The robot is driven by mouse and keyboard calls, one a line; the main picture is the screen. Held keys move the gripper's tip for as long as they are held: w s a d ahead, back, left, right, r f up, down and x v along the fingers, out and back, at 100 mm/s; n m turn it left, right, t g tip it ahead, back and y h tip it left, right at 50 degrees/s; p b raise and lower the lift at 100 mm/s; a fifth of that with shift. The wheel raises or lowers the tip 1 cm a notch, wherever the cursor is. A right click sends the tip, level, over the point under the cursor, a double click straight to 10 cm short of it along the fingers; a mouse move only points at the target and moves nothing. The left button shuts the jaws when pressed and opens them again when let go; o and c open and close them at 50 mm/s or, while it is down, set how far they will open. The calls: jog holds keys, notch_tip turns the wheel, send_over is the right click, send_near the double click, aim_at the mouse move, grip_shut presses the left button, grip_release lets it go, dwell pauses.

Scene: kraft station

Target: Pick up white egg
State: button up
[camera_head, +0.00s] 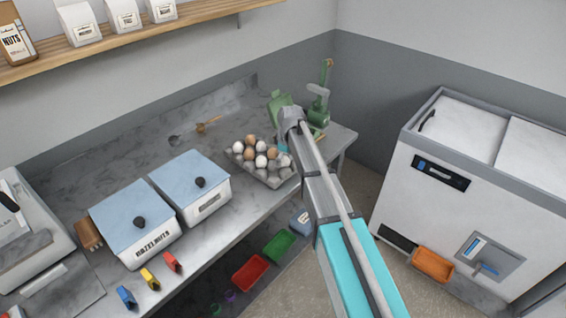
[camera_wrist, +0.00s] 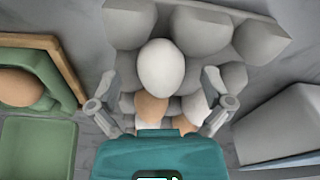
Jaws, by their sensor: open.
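A white egg (camera_wrist: 161,67) sits in a grey egg carton (camera_wrist: 262,22) in the wrist view, with brown and white eggs close below it. My gripper (camera_wrist: 160,105) is open above the carton. Its two fingers are spread to either side of the eggs, and nothing is held. In the head view the carton (camera_head: 287,180) stands on the counter with several white and brown eggs, and my arm reaches to its right end. I cannot tell which white egg there matches the one in the wrist view. My teal gripper body hides part of the lower wrist view.
A green device with a wooden-edged tray (camera_wrist: 62,62) holding a brown egg (camera_wrist: 20,88) lies left of the carton. A white container (camera_wrist: 285,125) is at right. Two blue-lidded containers (camera_head: 130,215) (camera_head: 190,172) and a green machine (camera_head: 318,110) share the counter (camera_head: 95,165).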

jog(key=shift+c, duration=0.3)
jog(key=c, duration=0.8)
jog(key=shift+r, duration=0.1)
notch_tip(320, 180, up, 3)
jog(key=p, duration=0.3)
jog(key=s+d+r+p, duration=0.1)
jog(key=s+r+p, duration=0.2)
jog(key=s, duration=0.1)
jog(key=s+r+p, duration=0.3)
jog(key=s, duration=0.2)
jog(key=s+d+r+p, duration=0.1)
jog(key=s+r+p, duration=0.2)
jog(key=s+p, duration=0.1)
jog(key=shift+s+d+r, duration=0.35)
jog(key=shift+s+r, duration=0.05)
jog(key=shift+w, duration=0.2)
